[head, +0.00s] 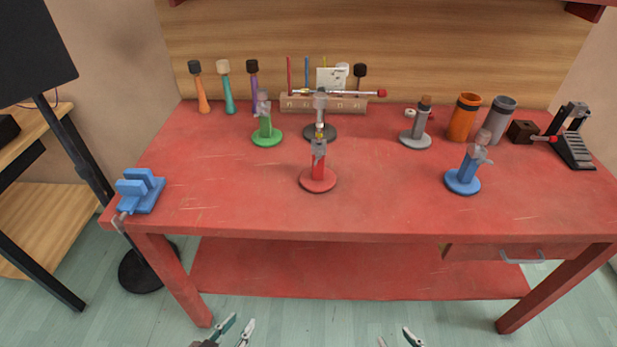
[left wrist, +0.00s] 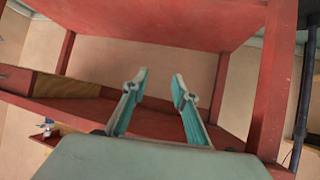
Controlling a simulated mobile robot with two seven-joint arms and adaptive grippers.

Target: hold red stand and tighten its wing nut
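The red stand (head: 318,177) stands upright near the middle of the red table, a round base with a short post. A grey wing nut (head: 319,150) sits at the top of its post. My left gripper (head: 238,326) is low in front of the table, well away from the stand, with its fingers apart and nothing between them. In the left wrist view the left gripper (left wrist: 160,85) is open and empty under the tabletop. My right gripper (head: 398,338) shows only its fingertips at the bottom edge, apart, with nothing seen between them.
A green stand (head: 267,137), a dark stand (head: 320,132), a grey stand (head: 415,138) and a blue stand (head: 463,180) surround it. A blue vise (head: 140,190) sits at the left corner. The tabletop front (head: 370,215) is clear. A lower shelf (head: 350,275) runs beneath.

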